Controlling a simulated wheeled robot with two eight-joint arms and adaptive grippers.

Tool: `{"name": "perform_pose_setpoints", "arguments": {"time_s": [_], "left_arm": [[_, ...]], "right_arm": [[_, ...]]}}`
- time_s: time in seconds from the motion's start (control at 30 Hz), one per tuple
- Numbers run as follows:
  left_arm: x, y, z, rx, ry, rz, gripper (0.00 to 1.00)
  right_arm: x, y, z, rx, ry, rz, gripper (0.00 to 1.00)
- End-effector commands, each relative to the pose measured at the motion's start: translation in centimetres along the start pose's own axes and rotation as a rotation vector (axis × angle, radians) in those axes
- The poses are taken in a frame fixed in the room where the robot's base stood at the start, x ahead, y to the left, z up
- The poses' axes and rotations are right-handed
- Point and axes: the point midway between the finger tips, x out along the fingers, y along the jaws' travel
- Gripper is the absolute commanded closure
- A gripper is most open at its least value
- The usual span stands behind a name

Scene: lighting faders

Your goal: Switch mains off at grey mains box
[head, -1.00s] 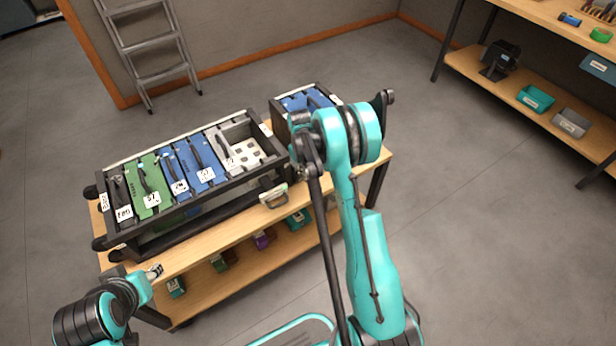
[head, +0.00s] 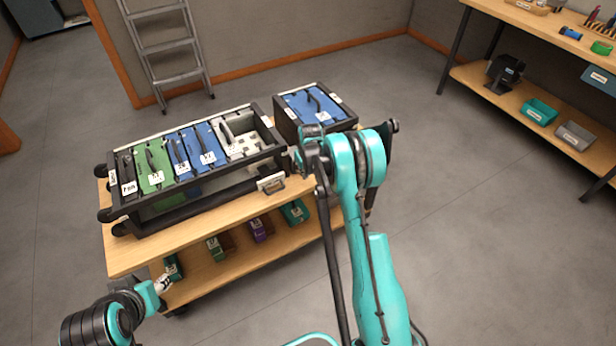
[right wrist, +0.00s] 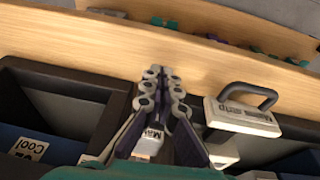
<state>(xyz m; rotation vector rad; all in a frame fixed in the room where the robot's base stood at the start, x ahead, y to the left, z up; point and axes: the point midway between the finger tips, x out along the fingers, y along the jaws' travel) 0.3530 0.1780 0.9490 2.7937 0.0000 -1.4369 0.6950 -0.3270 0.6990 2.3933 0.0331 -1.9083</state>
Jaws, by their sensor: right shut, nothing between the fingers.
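My right gripper (head: 294,160) is in the head view at the right end of the black rack (head: 200,187), by the gap before a separate blue-topped box. In the right wrist view its fingers (right wrist: 163,76) are shut and empty. A white label (right wrist: 150,143) starting "Ma" shows below and between the fingers there; the fingers cover the rest of it. The grey mains box itself and its switch are mostly hidden by my gripper, and I cannot tell the switch position. My left gripper (head: 162,284) is low at the left, by the cart's front; its jaws are too small to read.
A pale block with a black handle (right wrist: 245,115) sits at the cart's front edge, close beside the right fingers. The rack holds green and blue fader modules (head: 178,155). The blue-topped box (head: 312,103) stands right of it. Small boxes (head: 258,229) lie on the lower shelf.

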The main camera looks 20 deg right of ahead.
Motion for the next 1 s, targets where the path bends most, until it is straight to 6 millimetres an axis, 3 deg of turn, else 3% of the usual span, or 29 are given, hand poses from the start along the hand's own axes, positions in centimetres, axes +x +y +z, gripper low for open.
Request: {"name": "perform_pose_setpoints", "arguments": {"time_s": [0.37,1.0], "left_arm": [[0.2,0.0,0.1,0.0,0.0,0.0,0.6],[0.1,0.0,0.0,0.0,0.0,0.0,0.6]], "right_arm": [[0.4,0.0,0.2,0.0,-0.001,0.0,1.0],[0.0,0.0,-1.3,0.0,-0.001,0.0,1.0]]}}
